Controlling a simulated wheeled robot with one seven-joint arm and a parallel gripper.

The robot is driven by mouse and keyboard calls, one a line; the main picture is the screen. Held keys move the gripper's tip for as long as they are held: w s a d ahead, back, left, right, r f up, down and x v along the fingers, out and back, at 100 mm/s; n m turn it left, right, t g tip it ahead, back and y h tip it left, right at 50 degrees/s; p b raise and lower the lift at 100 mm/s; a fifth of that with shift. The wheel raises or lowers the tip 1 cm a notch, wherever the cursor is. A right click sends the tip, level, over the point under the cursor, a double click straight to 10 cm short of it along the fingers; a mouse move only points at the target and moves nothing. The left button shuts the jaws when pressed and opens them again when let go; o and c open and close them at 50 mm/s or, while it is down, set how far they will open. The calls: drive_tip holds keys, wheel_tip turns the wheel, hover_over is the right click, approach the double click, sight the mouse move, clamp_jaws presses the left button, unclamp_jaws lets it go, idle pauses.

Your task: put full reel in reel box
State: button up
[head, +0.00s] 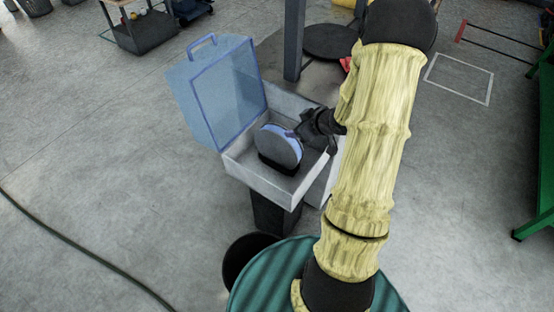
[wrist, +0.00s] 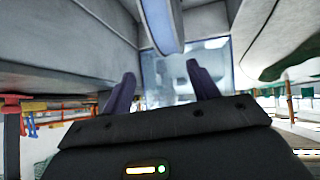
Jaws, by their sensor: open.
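The reel box (head: 249,184) is a pale grey open box with a clear blue lid (head: 213,90) swung up at its back left. The full reel (head: 281,147), a grey disc with a blue rim, stands upright in a dark holder inside the box. My gripper (head: 297,134) is at the reel's right edge, low over the box. In the wrist view my gripper (wrist: 163,84) has its two dark fingers apart, with nothing between the tips. A blue-edged curved thing (wrist: 161,22), probably the reel, is just beyond them. Whether a finger touches the reel cannot be told.
The box sits on a dark stand (head: 272,213). A dark bin (head: 243,259) and a green round top (head: 262,285) are in front. A grey post (head: 293,40) rises behind the box. A green bench (head: 545,150) is at the far right.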

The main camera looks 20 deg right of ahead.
drive_tip(key=s+a+r+m+g+h, duration=0.1)
drive_tip(key=s+a+r+m+g, duration=0.1)
drive_tip(key=s+a, duration=0.6)
drive_tip(key=s+a+r+m+g+h, duration=0.1)
drive_tip(key=s+a+r+m+g, duration=0.2)
drive_tip(key=s+a+r, duration=0.4)
drive_tip(key=shift+s+a+r+g+h, duration=0.25)
drive_tip(key=shift+s+a+g+h, duration=0.25)
drive_tip(key=shift+s, duration=0.75)
drive_tip(key=shift+d, duration=0.1)
drive_tip(key=shift+c, duration=0.4)
